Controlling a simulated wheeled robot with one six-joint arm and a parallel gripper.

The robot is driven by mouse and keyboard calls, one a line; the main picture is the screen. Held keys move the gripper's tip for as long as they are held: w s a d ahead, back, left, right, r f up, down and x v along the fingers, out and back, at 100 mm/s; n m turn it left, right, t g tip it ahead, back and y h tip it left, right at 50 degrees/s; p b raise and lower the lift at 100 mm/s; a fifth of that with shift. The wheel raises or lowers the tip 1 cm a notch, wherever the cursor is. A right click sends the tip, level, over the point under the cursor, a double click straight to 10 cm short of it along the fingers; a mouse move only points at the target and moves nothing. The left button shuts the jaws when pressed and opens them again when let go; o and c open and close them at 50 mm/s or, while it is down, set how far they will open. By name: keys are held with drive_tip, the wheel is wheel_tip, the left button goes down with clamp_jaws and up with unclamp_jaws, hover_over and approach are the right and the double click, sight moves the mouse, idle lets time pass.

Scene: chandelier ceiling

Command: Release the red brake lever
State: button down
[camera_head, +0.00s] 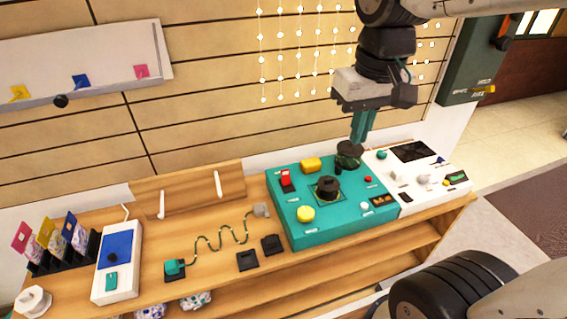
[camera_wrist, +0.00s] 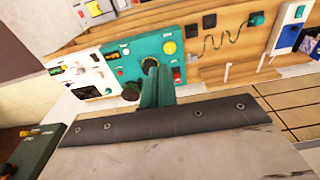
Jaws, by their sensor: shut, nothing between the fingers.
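A red lever (camera_head: 286,180) on a dark base sits at the back left of the teal control panel (camera_head: 285,232). The lever also shows in the wrist view (camera_wrist: 177,73), just right of my fingers. My gripper (camera_head: 359,138) points down over the panel's back right, its teal fingers together with nothing between them. In the head view it overlaps a dark round-topped part (camera_head: 348,153); I cannot tell whether they touch. In the wrist view my gripper (camera_wrist: 156,80) covers part of the panel's back edge. The lever is clearly left of my gripper in the head view.
A white panel (camera_head: 408,202) adjoins on the right. A wavy wire (camera_head: 222,238) stands left. A slatted wall (camera_head: 210,100) rises behind.

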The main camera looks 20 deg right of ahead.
drive_tip(key=w+f, duration=0.2)
drive_tip(key=w, duration=1)
drive_tip(key=g, duration=0.2)
hover_over(286, 177)
drive_tip(key=w, duration=0.8)
wheel_tip(286, 177, down, 24)
drive_tip(key=shift+s+d+f, duration=0.1)
drive_tip(key=shift+s, duration=0.15)
drive_tip(key=f, duration=0.9)
drive_tip(key=shift+s+f, duration=0.4)
drive_tip(key=shift+s, duration=0.1)
drive_tip(key=shift+s+r, duration=0.35)
drive_tip(key=shift+s, duration=0.45)
drive_tip(key=shift+s+r, duration=0.35)
drive_tip(key=shift+s, duration=0.45)
